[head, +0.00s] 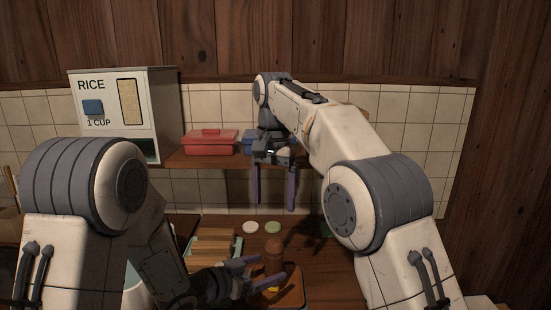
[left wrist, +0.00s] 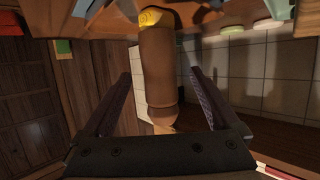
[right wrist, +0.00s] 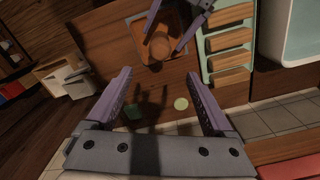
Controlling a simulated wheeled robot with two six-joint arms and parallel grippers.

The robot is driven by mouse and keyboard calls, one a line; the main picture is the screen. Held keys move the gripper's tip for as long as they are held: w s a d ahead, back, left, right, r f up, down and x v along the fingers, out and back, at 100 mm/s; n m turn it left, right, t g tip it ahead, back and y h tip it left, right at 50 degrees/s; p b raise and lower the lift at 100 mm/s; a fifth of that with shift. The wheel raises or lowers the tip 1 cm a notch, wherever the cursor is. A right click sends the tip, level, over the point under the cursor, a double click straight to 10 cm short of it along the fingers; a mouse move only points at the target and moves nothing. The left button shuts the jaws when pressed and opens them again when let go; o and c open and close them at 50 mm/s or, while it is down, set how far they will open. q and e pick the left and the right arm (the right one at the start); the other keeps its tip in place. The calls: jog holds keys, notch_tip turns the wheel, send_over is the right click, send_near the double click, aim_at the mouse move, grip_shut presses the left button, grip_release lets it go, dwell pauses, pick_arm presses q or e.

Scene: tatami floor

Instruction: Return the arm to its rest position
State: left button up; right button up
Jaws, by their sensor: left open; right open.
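My left gripper (head: 272,269) is low over the counter, its open fingers on either side of a brown rounded object (head: 273,250). In the left wrist view this object (left wrist: 158,70) stands between the spread fingers, with gaps beside it. A yellow piece (left wrist: 158,18) shows at its far end. My right gripper (head: 273,208) hangs higher, fingers down, open and empty, in front of the shelf. In the right wrist view its fingers are wide apart with nothing between them.
A tray (right wrist: 137,20) lies under the brown object. Beside it is a green rack (right wrist: 205,70) with brown blocks. A rice dispenser (head: 113,80) and a red box (head: 209,149) sit at the back. A pale green disc (right wrist: 181,104) lies on the counter.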

aim_at(274, 241)
pick_arm(q)
jog(key=x, duration=0.7)
jog(key=shift+d, duration=0.15)
jog(key=shift+a+r, duration=0.1)
jog(key=shift+a, duration=0.1)
pick_arm(e)
notch_tip(274, 241, down, 3)
jog(key=shift+f, duration=0.9)
jog(key=shift+r, duration=0.1)
